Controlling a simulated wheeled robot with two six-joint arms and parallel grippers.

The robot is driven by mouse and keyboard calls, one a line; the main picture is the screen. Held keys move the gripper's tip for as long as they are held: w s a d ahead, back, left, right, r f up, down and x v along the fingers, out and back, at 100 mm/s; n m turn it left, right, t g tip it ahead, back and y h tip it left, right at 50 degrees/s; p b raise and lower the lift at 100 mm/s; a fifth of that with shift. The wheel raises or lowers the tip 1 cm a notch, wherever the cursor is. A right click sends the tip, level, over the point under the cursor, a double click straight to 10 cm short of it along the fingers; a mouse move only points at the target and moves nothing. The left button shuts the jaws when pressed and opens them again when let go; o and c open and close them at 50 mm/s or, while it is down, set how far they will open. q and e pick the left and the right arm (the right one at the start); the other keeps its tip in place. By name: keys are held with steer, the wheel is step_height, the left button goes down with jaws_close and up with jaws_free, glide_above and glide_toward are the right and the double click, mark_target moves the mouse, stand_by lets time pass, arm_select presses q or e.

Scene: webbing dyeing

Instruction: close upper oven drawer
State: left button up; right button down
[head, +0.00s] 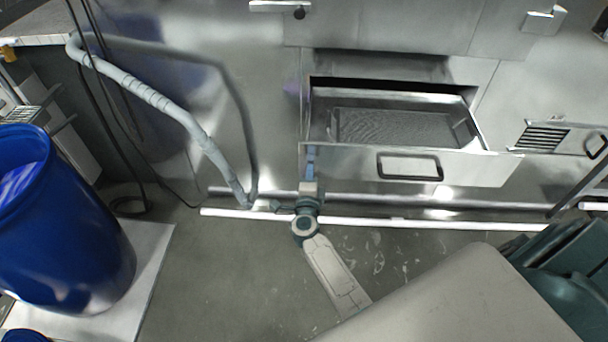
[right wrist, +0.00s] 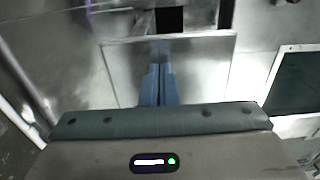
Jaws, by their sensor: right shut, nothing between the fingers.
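The upper oven drawer (head: 480,170) is a steel drawer that stands pulled out of the steel oven front in the head view. Its front panel carries a dark-framed rectangular handle (head: 410,178), and its inside shows a grey bottom. My right gripper (head: 311,150) is at the left end of the drawer front, left of the handle. Its blue fingers are shut with nothing between them. The right wrist view shows the shut fingers (right wrist: 160,72) pointing at a steel panel; I cannot tell whether they touch it. My left gripper is not in view.
A blue barrel (head: 70,235) stands on a pale platform at the left. A grey hose (head: 150,95) and dark cables hang left of the oven. A white rail (head: 450,225) runs low along the oven's base. A smaller handled steel piece (head: 565,138) sits at the right.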

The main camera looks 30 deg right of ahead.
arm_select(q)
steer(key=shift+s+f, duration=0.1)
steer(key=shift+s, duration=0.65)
